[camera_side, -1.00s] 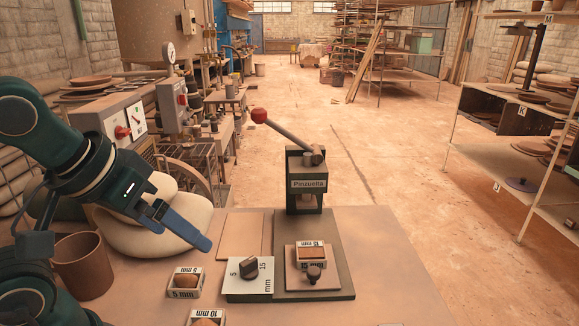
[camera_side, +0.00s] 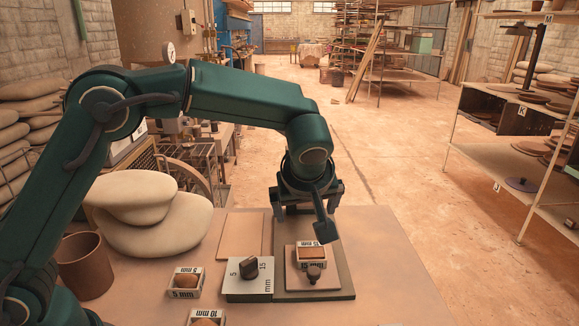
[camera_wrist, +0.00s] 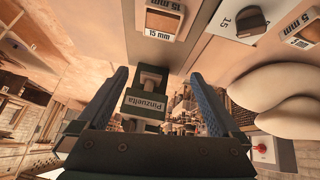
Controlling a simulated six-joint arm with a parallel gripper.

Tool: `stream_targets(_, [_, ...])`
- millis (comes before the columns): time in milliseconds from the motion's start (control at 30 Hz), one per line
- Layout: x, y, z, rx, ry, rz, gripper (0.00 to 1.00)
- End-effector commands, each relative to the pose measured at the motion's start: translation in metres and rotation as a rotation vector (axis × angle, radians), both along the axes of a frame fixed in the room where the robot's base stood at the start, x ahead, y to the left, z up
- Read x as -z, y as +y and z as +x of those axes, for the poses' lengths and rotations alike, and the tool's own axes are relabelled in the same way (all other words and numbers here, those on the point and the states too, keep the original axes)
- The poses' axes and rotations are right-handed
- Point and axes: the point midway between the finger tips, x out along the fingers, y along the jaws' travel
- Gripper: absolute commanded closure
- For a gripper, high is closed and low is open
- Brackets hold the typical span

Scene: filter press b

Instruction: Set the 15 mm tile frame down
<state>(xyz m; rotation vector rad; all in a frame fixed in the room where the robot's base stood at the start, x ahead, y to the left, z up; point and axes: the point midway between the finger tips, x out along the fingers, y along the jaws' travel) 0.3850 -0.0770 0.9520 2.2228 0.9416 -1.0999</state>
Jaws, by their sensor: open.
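The 15 mm tile frame (camera_side: 321,257), white with black lettering, lies flat around a brown clay piece on a small tan board with a dark knob. It also shows at the top of the wrist view (camera_wrist: 158,34). My gripper (camera_side: 322,226) is over the dark base plate (camera_side: 340,292), just behind and above the frame in the side view. In the wrist view my gripper (camera_wrist: 159,76) is open, its two blue fingers wide apart with nothing held.
A thickness dial (camera_side: 249,268) stands left of the base plate. The 5 mm frame (camera_side: 185,283) and 10 mm frame (camera_side: 206,317) lie further left. A tan board (camera_side: 241,235) lies flat behind the dial. The right side of the table is clear.

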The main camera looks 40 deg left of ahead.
Motion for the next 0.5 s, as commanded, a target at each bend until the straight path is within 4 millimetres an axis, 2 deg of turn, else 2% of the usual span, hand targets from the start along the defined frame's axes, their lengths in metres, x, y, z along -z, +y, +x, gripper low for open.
stream_targets(33, [0.015,-0.008,0.002,0.024,0.025,0.020,0.00])
stream_targets(200, [0.048,-0.022,-0.003,0.067,0.090,0.054,0.00])
stream_targets(333, [0.060,-0.023,-0.004,0.078,0.108,0.062,0.00])
stream_targets(500, [0.077,-0.014,0.004,0.077,0.107,0.060,0.00])
